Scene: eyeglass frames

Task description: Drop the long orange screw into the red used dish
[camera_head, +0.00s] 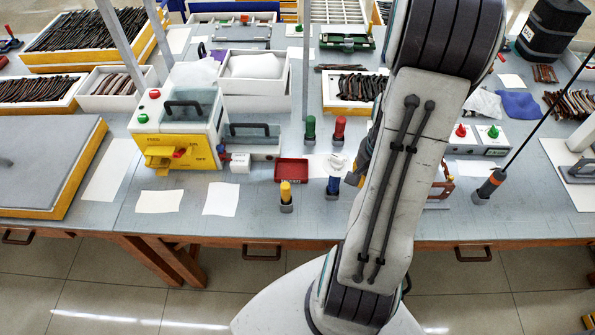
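A small red dish (291,170) sits on the grey bench left of my arm, and its label is too small to read. I cannot make out a long orange screw in this view. My arm rises across the right of centre and hides part of the bench. The end of my arm, with my gripper (352,178), shows only in part at the arm's left edge, low over the bench and right of the red dish. Its fingers are too small and hidden to show whether they are open or hold anything.
A yellow-and-white machine (178,130) stands left of the dish. A yellow-topped holder (286,195) and a blue-handled one (333,187) stand near the front edge. Green (310,130) and red (340,129) handles stand behind.

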